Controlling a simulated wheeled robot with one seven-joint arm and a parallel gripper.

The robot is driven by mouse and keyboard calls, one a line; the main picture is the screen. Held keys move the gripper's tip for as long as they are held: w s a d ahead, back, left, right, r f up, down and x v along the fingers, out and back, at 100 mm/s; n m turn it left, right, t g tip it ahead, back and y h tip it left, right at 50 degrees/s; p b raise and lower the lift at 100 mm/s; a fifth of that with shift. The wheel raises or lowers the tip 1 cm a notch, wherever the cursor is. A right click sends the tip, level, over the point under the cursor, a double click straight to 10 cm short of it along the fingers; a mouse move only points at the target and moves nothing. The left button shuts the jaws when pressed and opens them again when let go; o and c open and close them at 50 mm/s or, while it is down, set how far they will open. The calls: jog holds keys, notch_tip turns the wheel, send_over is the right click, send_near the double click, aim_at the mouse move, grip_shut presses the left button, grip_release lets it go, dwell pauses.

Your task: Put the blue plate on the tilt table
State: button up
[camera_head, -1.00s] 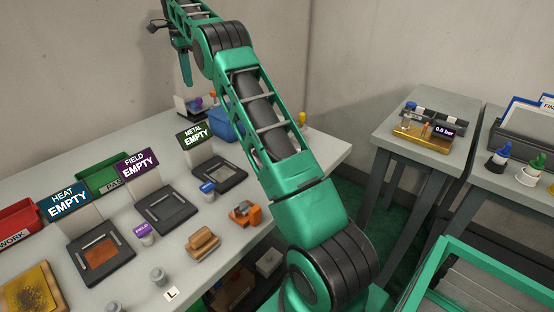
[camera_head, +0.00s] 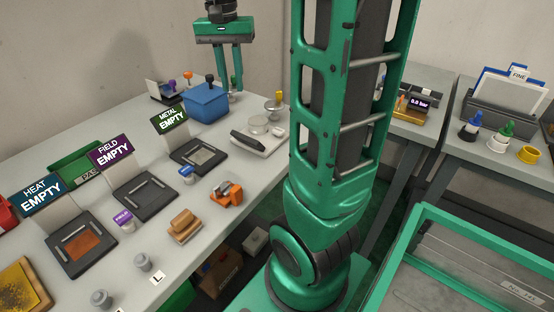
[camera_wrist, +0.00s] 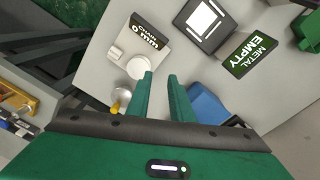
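I cannot make out a blue plate in either view. No tilt table is plainly marked. A pale device with a round silver disc (camera_head: 258,126) stands toward the right of the bench, its nature unclear; in the wrist view its disc (camera_wrist: 140,67) lies beside a black "0 mm" display (camera_wrist: 147,34). My gripper (camera_head: 231,88) hangs fingers-down above the far end of the bench, behind the blue box (camera_head: 207,104). In the wrist view my gripper (camera_wrist: 160,75) has its fingers apart with nothing between them.
The blue box shows near my fingers in the wrist view (camera_wrist: 207,105). Black stations marked HEAT (camera_head: 55,257), FIELD (camera_head: 158,204) and METAL (camera_head: 184,163) line the bench. A brown block (camera_head: 184,227) and orange clamp (camera_head: 227,193) sit in front. A side table holds a brass gauge (camera_head: 408,115).

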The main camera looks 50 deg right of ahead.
jog(key=s+a+f+n, duration=0.2)
jog(key=s+f, duration=0.3)
jog(key=s, duration=0.5)
jog(key=s+a+f+n, duration=0.3)
jog(key=s+f, duration=0.3)
jog(key=s, duration=0.5)
jog(key=shift+a+f+y, duration=0.25)
jog(key=shift+a+y, duration=0.15)
jog(key=shift+a, duration=0.25)
jog(key=shift+w+f, duration=0.25)
jog(key=shift+w, duration=0.25)
